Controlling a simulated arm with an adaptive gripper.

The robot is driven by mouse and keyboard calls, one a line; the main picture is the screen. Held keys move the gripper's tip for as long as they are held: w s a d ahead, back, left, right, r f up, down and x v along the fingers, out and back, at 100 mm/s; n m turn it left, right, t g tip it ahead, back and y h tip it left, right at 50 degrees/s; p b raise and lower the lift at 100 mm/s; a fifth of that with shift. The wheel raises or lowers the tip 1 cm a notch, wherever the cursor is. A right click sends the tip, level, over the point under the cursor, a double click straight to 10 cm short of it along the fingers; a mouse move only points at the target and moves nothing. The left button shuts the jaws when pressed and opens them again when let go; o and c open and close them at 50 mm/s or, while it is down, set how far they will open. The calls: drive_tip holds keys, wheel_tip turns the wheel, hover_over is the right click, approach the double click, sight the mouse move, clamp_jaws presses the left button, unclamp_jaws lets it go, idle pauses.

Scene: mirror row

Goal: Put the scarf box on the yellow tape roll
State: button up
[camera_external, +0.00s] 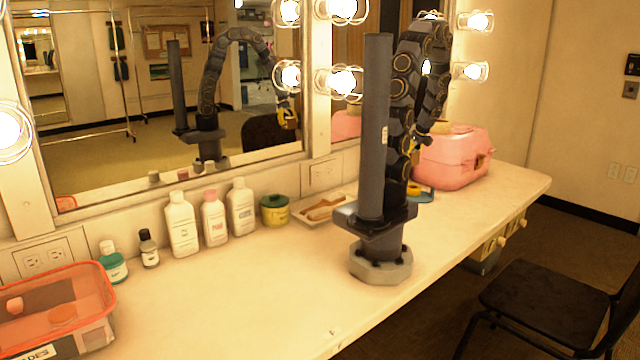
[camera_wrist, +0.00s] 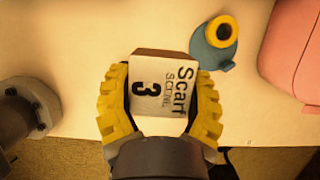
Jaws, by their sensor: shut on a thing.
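The scarf box (camera_wrist: 160,88) is a small pale box with "Scarf", "Scene" and "3" in dark print. My gripper (camera_wrist: 161,100) is shut on it, with a yellow ribbed finger at each side. The yellow tape roll (camera_wrist: 221,31) is a ring lying on or against a blue-teal object (camera_wrist: 208,55), up and to the right of the box in the wrist view. The roll (camera_external: 414,189) also shows in the external view, partly behind my arm. There my gripper (camera_external: 415,147) is mostly hidden by my arm, and I cannot make out the box.
A pink case (camera_external: 452,158) stands close by the roll. A tray with a brush (camera_external: 325,208), a green-lidded jar (camera_external: 275,211) and several bottles (camera_external: 212,217) line the mirror. A clear red-rimmed bin (camera_external: 60,310) is at the left. The front of the counter (camera_external: 230,300) is clear.

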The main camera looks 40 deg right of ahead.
drive_tip(key=w+d+f, duration=0.4)
drive_tip(key=d, duration=0.4)
hover_over(411, 186)
drive_tip(key=s, duration=0.2)
drive_tip(key=f, duration=0.3)
drive_tip(key=a+f, duration=0.1)
drive_tip(key=shift+w+f, duration=0.25)
drive_tip(key=shift+f, duration=0.15)
drive_tip(key=shift+w+d+f, duration=0.25)
drive_tip(key=shift+d+f, duration=0.2)
drive_tip(key=shift+f, duration=1.6)
drive_tip(key=shift+f, duration=0.15)
drive_tip(key=o, duration=1.2)
drive_tip(key=shift+c, duration=0.2)
drive_tip(key=v, duration=1.2)
